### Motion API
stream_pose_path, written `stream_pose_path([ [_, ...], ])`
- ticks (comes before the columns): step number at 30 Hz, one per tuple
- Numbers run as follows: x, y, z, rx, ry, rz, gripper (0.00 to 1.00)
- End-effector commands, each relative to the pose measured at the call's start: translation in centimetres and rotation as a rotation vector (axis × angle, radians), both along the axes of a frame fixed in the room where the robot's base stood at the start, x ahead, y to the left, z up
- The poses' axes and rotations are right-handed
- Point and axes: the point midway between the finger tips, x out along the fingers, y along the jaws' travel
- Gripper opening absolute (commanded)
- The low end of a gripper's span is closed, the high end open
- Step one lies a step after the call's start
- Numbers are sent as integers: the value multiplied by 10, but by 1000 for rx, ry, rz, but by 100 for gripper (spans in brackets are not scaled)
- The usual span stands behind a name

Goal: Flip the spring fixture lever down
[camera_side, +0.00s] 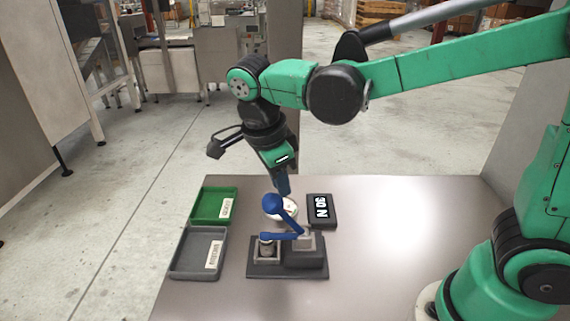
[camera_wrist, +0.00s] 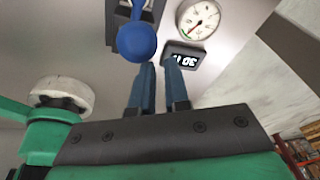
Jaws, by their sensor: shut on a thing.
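The spring fixture (camera_side: 288,270) is a dark block on the table, with a pale clamp body on it. Its blue lever (camera_side: 288,219) stands raised and slanted, with a round blue knob (camera_side: 271,203) at its upper left end. A blue arm (camera_side: 281,236) reaches left over a small cylindrical part (camera_side: 266,249). My gripper (camera_side: 284,190) points down just above the knob. In the wrist view, my gripper's fingers (camera_wrist: 160,66) are close together and the knob (camera_wrist: 137,42) is at their tips. The exact contact on the lever is hard to see.
Behind the fixture are a round white dial gauge (camera_side: 289,208) and a black display (camera_side: 322,211) reading about 30 N. A green tray (camera_side: 207,205) and a grey tray (camera_side: 190,260) with labels lie to the left. The table (camera_side: 380,245) is clear to the right.

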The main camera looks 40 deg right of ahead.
Motion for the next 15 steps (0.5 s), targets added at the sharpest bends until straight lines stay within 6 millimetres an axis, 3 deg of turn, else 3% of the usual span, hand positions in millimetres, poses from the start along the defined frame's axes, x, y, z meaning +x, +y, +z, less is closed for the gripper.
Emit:
stream_pose_path([
  [1, 4, 15, -4, 58, -21, 19, 0],
  [8, 3, 14, -4, 58, -21, 18, 0],
  [15, -1, -8, 9, 33, -14, 8, 0],
])
